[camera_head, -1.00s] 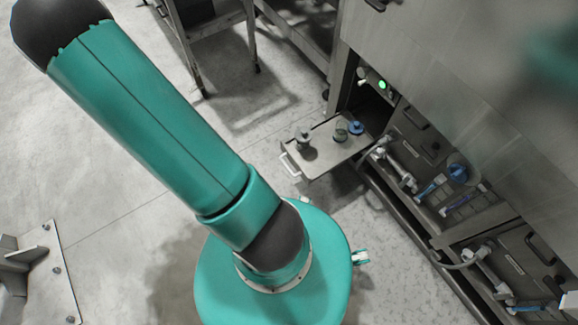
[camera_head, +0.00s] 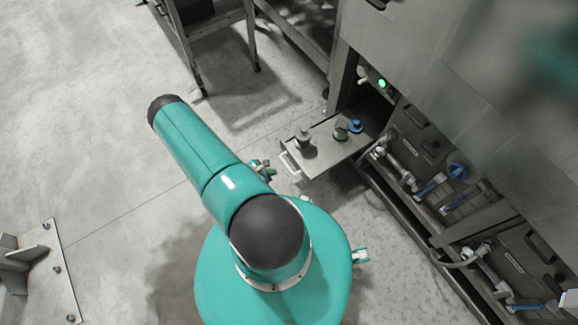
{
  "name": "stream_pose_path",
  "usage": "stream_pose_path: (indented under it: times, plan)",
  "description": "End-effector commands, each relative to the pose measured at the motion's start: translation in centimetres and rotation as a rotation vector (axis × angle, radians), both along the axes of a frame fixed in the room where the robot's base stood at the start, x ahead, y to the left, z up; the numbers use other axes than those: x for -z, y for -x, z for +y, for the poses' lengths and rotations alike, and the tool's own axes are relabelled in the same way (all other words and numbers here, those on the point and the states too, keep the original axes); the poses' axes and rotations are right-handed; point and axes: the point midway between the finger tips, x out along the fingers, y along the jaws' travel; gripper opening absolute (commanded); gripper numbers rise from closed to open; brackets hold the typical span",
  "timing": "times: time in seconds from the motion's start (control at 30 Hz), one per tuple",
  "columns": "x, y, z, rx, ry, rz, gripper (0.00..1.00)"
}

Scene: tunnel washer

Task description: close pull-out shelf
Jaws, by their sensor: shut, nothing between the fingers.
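The pull-out shelf (camera_head: 322,158) is a grey metal tray that sticks out from an opening low in the machine on the right. Its white handle (camera_head: 289,164) is on the front edge, facing left. On the shelf stand a grey item (camera_head: 303,138), a dark greenish jar (camera_head: 341,130) and a blue-topped item (camera_head: 356,126). My gripper (camera_head: 265,167) shows small and partly hidden behind my teal arm, just left of the handle in the picture. It appears empty and shut. I cannot tell whether it touches the handle.
The machine front (camera_head: 455,90) rises on the right, with a green lit button (camera_head: 382,84) above the shelf opening. Pipes and blue-handled valves (camera_head: 430,186) run below it. A metal stand (camera_head: 215,35) is at the back. Open floor (camera_head: 90,130) lies to the left.

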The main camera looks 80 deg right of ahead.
Motion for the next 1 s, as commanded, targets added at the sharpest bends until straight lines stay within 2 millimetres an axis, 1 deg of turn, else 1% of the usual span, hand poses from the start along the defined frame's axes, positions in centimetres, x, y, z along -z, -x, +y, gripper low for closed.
stream_pose_path:
  times: [0.17, 0.6, 0.7, 0.8, 1.0]
  plan:
    - [1.3, 1.0, -0.9, 0.001, -0.001, 0.001, 0.00]
    - [7.3, 5.0, -5.3, 0.004, -0.001, 0.000, 0.00]
    - [7.0, 6.0, -6.7, 0.004, 0.000, -0.001, 0.00]
    - [7.0, 6.7, -7.6, 0.002, 0.000, -0.001, 0.00]
    - [7.0, 7.3, -8.2, -0.001, 0.000, 0.001, 0.00]
